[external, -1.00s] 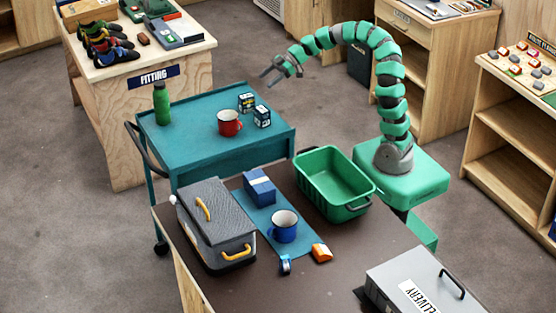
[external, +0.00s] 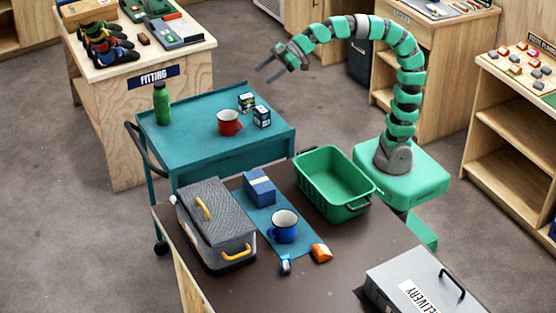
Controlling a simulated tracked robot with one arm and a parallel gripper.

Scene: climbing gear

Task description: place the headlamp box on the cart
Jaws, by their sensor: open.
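A blue box (external: 259,187) lies on a blue mat (external: 262,215) on the table. I cannot read any label that tells which box is the headlamp box. My gripper (external: 264,76) is open and empty, in the air beyond the cart's back right corner.
On the table are a grey lidded case (external: 215,222), a green bin (external: 330,178), a blue mug (external: 284,226), a small orange item (external: 321,253), a small blue-white item (external: 285,265) and a grey delivery box (external: 418,282).

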